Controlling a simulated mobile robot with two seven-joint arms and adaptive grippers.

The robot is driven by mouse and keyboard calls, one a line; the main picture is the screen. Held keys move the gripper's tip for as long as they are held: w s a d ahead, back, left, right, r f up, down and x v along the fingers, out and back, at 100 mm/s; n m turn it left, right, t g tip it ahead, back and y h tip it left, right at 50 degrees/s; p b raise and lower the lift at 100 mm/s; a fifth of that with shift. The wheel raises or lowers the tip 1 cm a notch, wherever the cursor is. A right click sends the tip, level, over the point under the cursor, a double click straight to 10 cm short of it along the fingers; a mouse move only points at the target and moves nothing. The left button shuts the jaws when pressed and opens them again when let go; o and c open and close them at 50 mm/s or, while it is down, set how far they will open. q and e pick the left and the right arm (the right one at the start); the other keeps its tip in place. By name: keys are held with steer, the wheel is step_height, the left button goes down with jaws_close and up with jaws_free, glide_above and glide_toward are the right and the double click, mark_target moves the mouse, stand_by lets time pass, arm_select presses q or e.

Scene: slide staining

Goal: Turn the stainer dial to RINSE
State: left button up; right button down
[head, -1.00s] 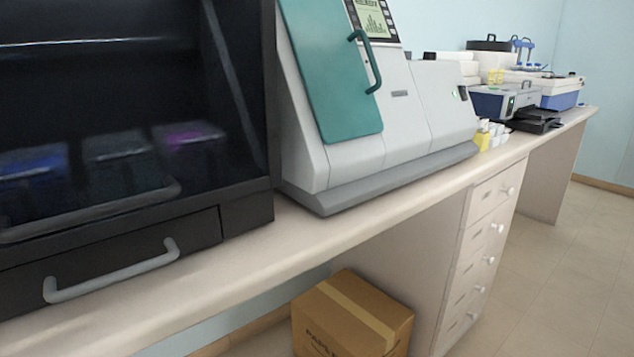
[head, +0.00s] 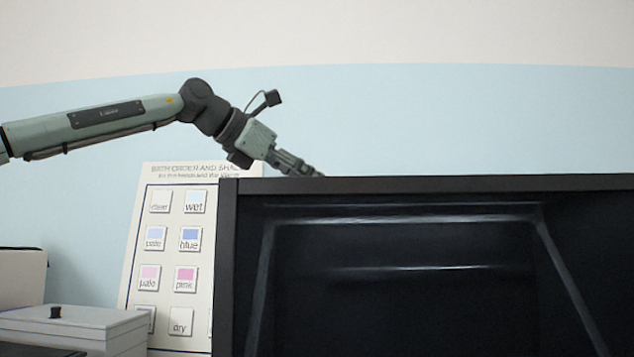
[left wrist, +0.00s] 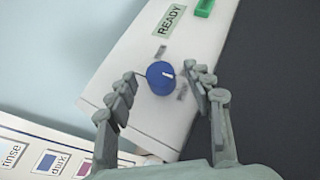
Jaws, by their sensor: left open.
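Small grey labels beside the dial are too blurred to read. My left gripper (left wrist: 161,73) is open, with one finger on each side of the dial; I cannot tell whether they touch it. In the head view my left gripper (head: 304,168) reaches over the top edge of the black-framed stainer (head: 420,184), its tips partly hidden. The dial is hidden there. My right gripper is not in view.
A READY label (left wrist: 170,20) and a green block (left wrist: 204,8) sit on the panel above the dial. A sign with coloured squares (head: 170,215) stands behind the stainer. A white box with a black knob (head: 75,322) is at the lower left.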

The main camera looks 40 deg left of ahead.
arm_select(q)
steer(key=shift+x, duration=1.15)
steer(key=c, duration=1.2)
